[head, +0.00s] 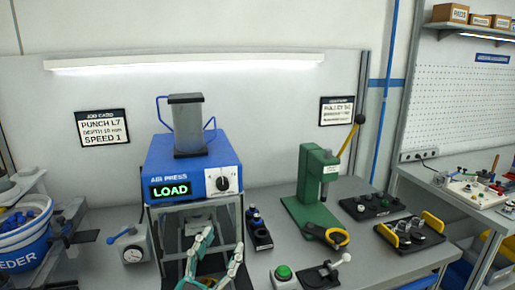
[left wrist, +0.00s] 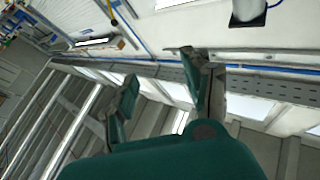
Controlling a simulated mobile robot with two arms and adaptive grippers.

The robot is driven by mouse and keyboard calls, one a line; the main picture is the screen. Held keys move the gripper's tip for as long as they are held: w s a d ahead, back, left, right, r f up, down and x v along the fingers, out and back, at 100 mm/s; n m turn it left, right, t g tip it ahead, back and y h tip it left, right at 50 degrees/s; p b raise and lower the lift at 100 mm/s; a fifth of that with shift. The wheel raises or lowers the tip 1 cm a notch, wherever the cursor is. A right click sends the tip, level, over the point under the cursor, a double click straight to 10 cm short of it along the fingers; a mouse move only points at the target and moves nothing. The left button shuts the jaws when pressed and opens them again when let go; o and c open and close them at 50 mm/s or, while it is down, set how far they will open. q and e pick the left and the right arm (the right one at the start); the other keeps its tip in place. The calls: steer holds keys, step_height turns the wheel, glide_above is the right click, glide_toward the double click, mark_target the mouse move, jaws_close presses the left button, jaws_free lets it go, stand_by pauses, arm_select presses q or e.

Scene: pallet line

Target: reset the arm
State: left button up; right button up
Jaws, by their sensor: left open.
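My left gripper (head: 222,243) is open and empty at the bottom middle of the head view, in front of the blue air press (head: 190,165). Its two teal fingers stand apart, and they also show spread in the left wrist view (left wrist: 158,72) with nothing between them. The press shows a green LOAD display and a dial. The gripper overlaps the lower opening of the press in the picture; I cannot tell whether they touch. My right gripper is not in view.
A green arbor press (head: 318,178) stands on the bench to the right. A green button box (head: 284,276) and a black toggle clamp (head: 318,275) sit near the front.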

arm_select(q)
steer(key=s+a+f+n+g+y, duration=0.2)
steer(key=s+a+f+g+y, duration=0.15)
steer(key=f, duration=0.35)
steer(key=s+a+f+n+g+y, duration=0.2)
steer(key=a+f+y, duration=0.15)
steer(key=f, duration=0.35)
steer(key=s+a+f+n+g+y, duration=0.2)
steer(key=a+f+g, duration=0.1)
steer(key=a+f, duration=0.3)
steer(key=s+f+g, duration=0.4)
steer(key=s+f, duration=0.2)
steer(key=s, duration=0.3)
steer(key=s+f+g, duration=0.5)
steer(key=s, duration=0.4)
step_height(320, 180, down, 26)
steer(key=r+m, duration=0.1)
steer(key=s+a+f+g, duration=0.2)
steer(key=s+a+f, duration=0.1)
steer(key=s+f, duration=1.4)
steer(key=shift+s+a+f, duration=0.2)
steer(key=shift+s+f, duration=0.2)
steer(key=shift+s, duration=0.1)
